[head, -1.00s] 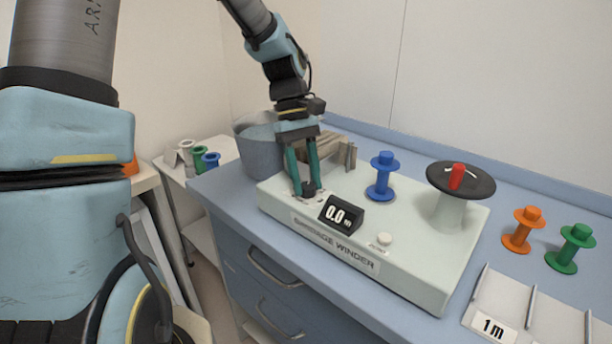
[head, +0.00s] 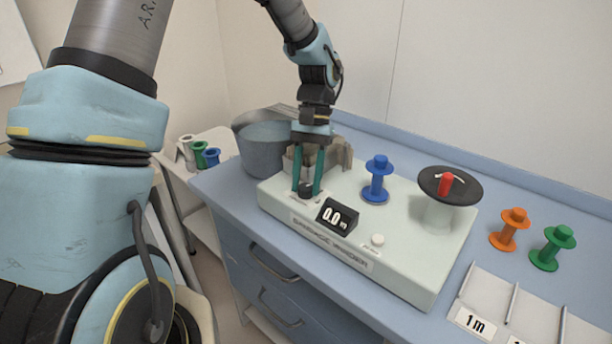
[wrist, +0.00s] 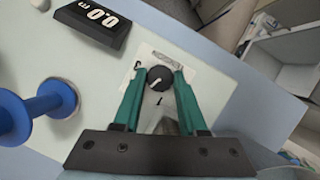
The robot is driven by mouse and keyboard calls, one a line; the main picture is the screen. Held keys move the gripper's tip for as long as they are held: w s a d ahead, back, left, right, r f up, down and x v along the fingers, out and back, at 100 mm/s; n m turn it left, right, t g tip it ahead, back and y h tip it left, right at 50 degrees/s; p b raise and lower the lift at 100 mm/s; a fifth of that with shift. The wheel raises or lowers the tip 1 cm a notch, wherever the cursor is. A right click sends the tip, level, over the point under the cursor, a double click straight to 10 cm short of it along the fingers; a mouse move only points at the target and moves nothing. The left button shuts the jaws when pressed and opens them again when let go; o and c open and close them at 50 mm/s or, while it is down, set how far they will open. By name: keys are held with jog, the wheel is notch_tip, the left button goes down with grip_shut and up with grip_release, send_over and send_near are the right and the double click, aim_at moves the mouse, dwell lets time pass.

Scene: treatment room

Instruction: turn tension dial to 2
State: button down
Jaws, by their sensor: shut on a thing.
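The bandage winder (head: 400,265) is a pale box on the blue counter. Its tension dial (wrist: 160,78) is a small black knob with a white pointer line, on a white label plate at the winder's left end. My gripper (wrist: 158,76) has its two green fingers closed on either side of the dial; in the head view my gripper (head: 306,190) points down onto it. The display (head: 337,216) reads 0.0.
A blue spool (head: 377,180) stands on the winder, right of my gripper. A black disc with a red handle (head: 446,184) is at its right end. A grey bin (head: 262,150) stands behind left. Orange (head: 510,230) and green (head: 553,248) spools stand on the counter at right.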

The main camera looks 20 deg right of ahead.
jog(key=shift+m, duration=0.6)
jog(key=shift+t, duration=0.3)
jog(key=shift+c, duration=2.3)
grip_release()
jog(key=shift+r, duration=0.1)
jog(key=b+v, duration=0.2)
jog(key=v, duration=0.8)
jog(key=shift+w+d+r, duration=0.15)
jog(key=shift+d+r, duration=0.05)
jog(key=shift+d, duration=0.1)
jog(key=shift+a, duration=0.1)
jog(key=s+a+f+n+t+h, duration=0.1)
jog(key=a+f+n+t, duration=0.1)
jog(key=a, duration=1.2)
jog(key=s+a+f+n+t+h, duration=0.1)
jog(key=a+f+n, duration=0.4)
jog(key=a, duration=1)
jog(key=shift+f+n+t+h, duration=0.3)
jog(key=shift+t+h, duration=0.2)
jog(key=shift+t, duration=0.3)
